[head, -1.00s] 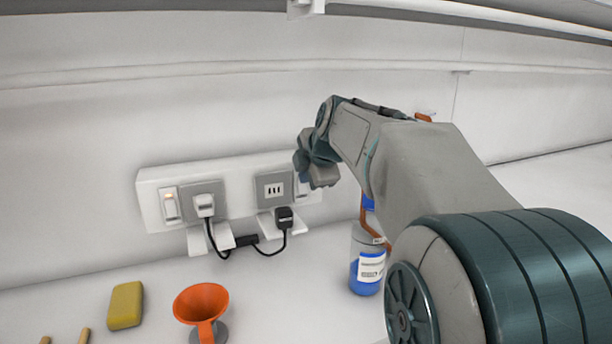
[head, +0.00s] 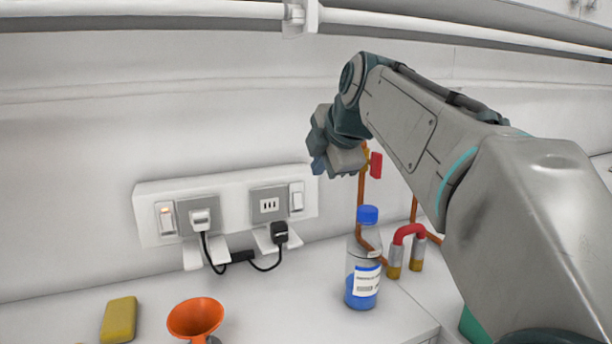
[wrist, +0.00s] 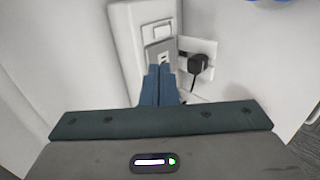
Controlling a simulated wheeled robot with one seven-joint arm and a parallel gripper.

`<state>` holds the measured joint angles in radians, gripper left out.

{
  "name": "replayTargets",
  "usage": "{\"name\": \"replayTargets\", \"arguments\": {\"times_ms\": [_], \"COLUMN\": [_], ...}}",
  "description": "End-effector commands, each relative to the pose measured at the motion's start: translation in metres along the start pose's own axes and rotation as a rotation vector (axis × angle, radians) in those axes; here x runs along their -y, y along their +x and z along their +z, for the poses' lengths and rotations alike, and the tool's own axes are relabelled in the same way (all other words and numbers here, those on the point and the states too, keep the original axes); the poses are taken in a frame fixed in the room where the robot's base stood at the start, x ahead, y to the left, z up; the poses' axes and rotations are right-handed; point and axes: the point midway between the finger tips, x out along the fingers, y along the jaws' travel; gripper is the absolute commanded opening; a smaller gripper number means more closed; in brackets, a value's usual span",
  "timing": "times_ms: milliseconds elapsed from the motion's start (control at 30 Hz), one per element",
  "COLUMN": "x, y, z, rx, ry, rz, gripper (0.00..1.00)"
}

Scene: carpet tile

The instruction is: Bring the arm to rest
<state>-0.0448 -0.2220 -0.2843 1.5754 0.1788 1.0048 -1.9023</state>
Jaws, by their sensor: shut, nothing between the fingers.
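My gripper (head: 318,166) is in the air in front of the wall, above and a little right of the socket panel (head: 150,228). In the wrist view my gripper (wrist: 159,70) has its two blue fingers together, with nothing between them. The white panel carries two grey socket plates and two rocker switches, the left one with an orange light.
A blue-capped bottle (head: 363,284) stands on the counter below my arm. A red and brass U-shaped piece (head: 408,240) and copper pipes are beside it. An orange funnel (head: 195,318) and a yellow sponge (head: 119,319) lie at the front left. A white rail (head: 150,10) runs along the top.

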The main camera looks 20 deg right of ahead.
Motion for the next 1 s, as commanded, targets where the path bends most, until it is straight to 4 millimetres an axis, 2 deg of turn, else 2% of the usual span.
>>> {"name": "replayTargets", "arguments": {"times_ms": [133,567,667,767,1000], "x": [-0.001,0.000,0.005,0.020,0.084], "y": [-0.005,-0.005,-0.003,0.002,0.019], "z": [0.001,0.002,-0.002,-0.009,-0.041], "rx": [0.001,0.002,-0.002,-0.007,0.020], "ry": [0.001,0.007,0.049,0.158,0.573], "rz": [-0.001,-0.002,-0.017,-0.054,-0.201], "gripper": [0.00,0.00,0.00,0.00,0.00]}}
